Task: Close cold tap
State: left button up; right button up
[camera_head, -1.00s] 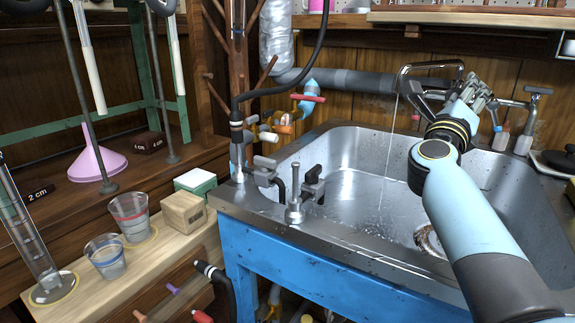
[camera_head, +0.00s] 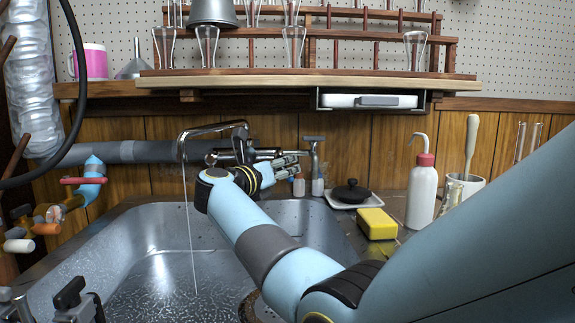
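The tap's spout (camera_head: 212,129) arches over the sink (camera_head: 150,225) at the back, and a thin stream of water (camera_head: 190,225) falls from it into the basin. My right gripper (camera_head: 297,164) is at the tap body, right of the spout, its dark fingers pointing right. They overlap the tap's metal pipes, so I cannot tell contact or whether they are open or shut. A T-shaped tap handle (camera_head: 313,140) stands upright just right of the fingertips. I cannot tell whether it is the cold one. Any handle behind my gripper is hidden.
Right of the sink are a soap tray (camera_head: 340,203) with a black-knobbed item, a yellow sponge (camera_head: 377,223), a wash bottle (camera_head: 421,190) and a mortar with pestle (camera_head: 470,150). A wooden shelf (camera_head: 300,82) with glassware hangs above. A red-handled blue valve (camera_head: 90,181) is at left.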

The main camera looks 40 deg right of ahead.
jog(key=shift+w+d, duration=0.15)
jog(key=shift+d, duration=0.15)
grip_shut()
jog(key=shift+d, duration=0.1)
